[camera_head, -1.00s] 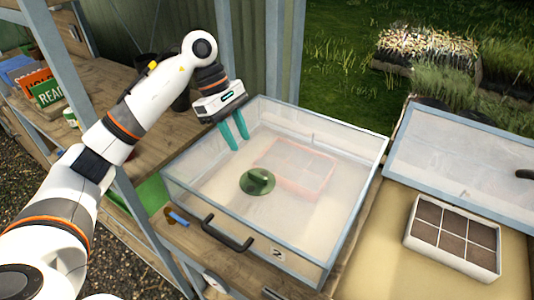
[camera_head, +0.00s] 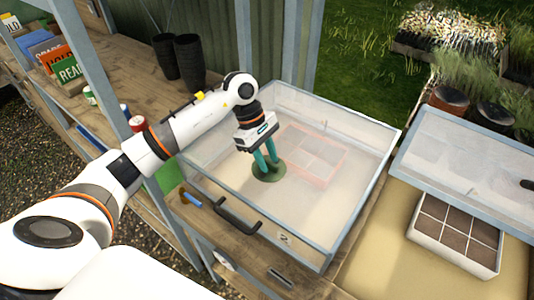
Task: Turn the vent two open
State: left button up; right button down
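The frame marked 2 has a pale, see-through lid (camera_head: 330,215) with a blue-grey rim, and it lies closed. The vent (camera_head: 268,177) on it is a round dark green disc with a raised grip. My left gripper (camera_head: 267,166) points down at the vent, its two teal fingers over the raised grip. The fingers look a little apart, with the grip mostly hidden between or behind them. Whether they touch it I cannot tell. The number 2 label (camera_head: 284,239) is on the front. My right gripper is not in view.
A black handle (camera_head: 238,216) and a small blue-ended peg (camera_head: 191,199) are at the lid's front edge. A second frame (camera_head: 455,160) at right has its lid raised over a seed tray (camera_head: 452,247). Black pots (camera_head: 188,60) stand on the bench behind my arm.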

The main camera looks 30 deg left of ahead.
pick_arm(q)
jog(key=shift+f, duration=0.1)
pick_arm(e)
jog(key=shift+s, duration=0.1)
pick_arm(q)
grip_shut()
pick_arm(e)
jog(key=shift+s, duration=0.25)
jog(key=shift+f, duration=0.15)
